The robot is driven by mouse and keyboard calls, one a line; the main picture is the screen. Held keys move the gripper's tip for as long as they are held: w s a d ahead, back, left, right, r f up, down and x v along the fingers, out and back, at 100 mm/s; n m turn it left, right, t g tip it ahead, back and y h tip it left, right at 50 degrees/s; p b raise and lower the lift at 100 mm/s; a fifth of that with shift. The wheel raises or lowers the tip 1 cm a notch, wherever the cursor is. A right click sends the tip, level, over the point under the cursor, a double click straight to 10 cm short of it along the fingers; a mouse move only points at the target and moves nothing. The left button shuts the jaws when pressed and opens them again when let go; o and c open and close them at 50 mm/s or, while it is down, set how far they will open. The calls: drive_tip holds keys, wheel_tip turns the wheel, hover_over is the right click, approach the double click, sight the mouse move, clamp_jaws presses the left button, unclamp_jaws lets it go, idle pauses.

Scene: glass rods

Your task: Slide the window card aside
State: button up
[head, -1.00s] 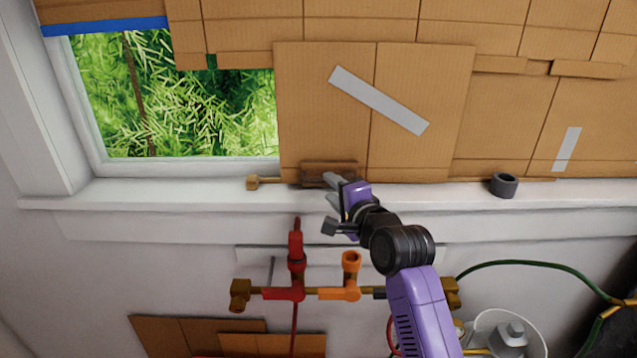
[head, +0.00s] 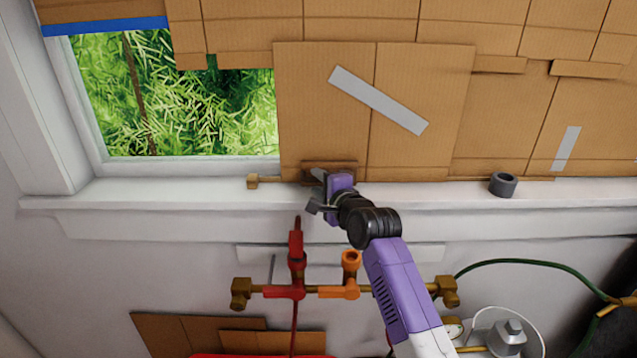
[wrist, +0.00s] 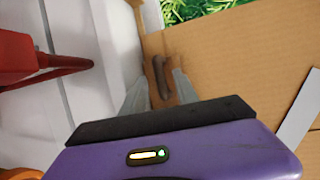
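The window card (head: 420,90) is a brown cardboard panel with a grey tape strip, covering the window to the right of the bare pane. A dark brown handle (wrist: 160,76) is at its lower edge; in the head view my gripper partly hides it. My gripper (head: 317,188) is at the handle, just above the sill. In the wrist view my gripper (wrist: 158,92) has its two pale fingers apart, with the handle showing between their tips and a gap visible on both sides. Contact with the handle cannot be made out.
The bare window pane (head: 180,100) shows greenery at left. A thin rail with a wooden end block (head: 252,181) runs along the sill (head: 150,192). A dark ring (head: 503,184) sits on the sill at right. Red (head: 296,262) and orange (head: 351,272) pipe fittings stand below the sill.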

drive_tip(key=shift+w, duration=0.15)
clamp_jaws()
drive_tip(key=shift+f, duration=0.1)
idle(1.4)
